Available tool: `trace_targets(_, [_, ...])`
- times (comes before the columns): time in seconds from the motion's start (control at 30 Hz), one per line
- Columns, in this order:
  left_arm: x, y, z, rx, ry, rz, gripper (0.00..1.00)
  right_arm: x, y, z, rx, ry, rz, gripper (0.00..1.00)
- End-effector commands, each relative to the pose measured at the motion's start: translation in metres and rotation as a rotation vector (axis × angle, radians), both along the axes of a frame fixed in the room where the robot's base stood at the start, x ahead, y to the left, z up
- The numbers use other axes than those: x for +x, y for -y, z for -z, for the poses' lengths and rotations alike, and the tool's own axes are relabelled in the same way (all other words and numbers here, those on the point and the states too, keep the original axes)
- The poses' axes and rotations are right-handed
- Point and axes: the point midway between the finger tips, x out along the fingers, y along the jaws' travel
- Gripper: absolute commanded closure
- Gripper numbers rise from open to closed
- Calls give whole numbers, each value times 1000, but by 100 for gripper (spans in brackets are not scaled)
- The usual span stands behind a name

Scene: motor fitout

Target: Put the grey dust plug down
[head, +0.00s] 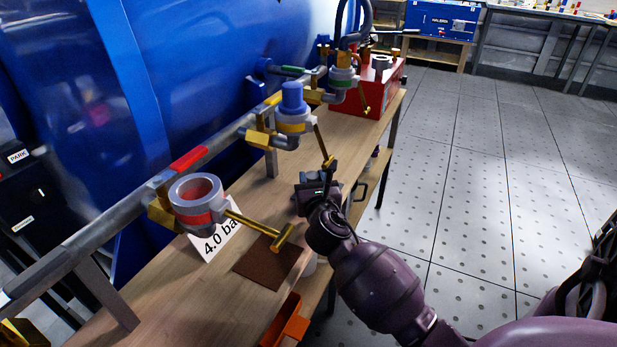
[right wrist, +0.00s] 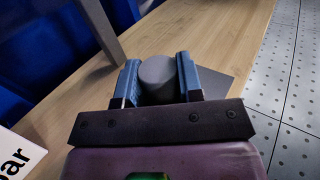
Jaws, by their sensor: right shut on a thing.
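The grey dust plug (right wrist: 158,74) shows in the right wrist view between the two blue-grey fingers of my right gripper (right wrist: 160,80). The gripper is shut on it. In the head view my right gripper (head: 317,182) is over the front edge side of the wooden bench (head: 175,290); the plug is hard to make out there. A flat dark grey patch (right wrist: 215,84) shows on the bench beside and beyond the plug. I cannot tell whether the plug touches it. My left gripper is not in view.
A pipe (head: 100,212) with several valve fittings runs along the bench, with brass levers (head: 258,229) reaching toward the front. A "4.0 ba" card (head: 222,240), a brown mat (head: 262,265) and an orange bin (head: 287,322) are nearer. A red box (head: 375,95) stands at the far end.

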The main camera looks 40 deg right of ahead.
Motion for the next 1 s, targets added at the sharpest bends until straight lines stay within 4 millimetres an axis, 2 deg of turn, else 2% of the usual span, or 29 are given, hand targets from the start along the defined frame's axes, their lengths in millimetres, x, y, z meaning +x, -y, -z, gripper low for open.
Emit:
trace_targets(0.2, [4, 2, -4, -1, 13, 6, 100, 0, -2, -2, -1, 4, 1, 90])
trace_targets(0.47, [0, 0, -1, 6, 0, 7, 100, 0, -2, 2, 0, 2, 1, 90])
trace_targets(0.5, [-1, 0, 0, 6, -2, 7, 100, 0, -2, 2, 1, 3, 1, 61])
trace_targets(0.63, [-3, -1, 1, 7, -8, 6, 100, 0, -2, 2, 1, 3, 1, 42])
trace_targets(1.0, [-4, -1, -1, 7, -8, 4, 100, 0, -2, -3, 0, 4, 1, 40])
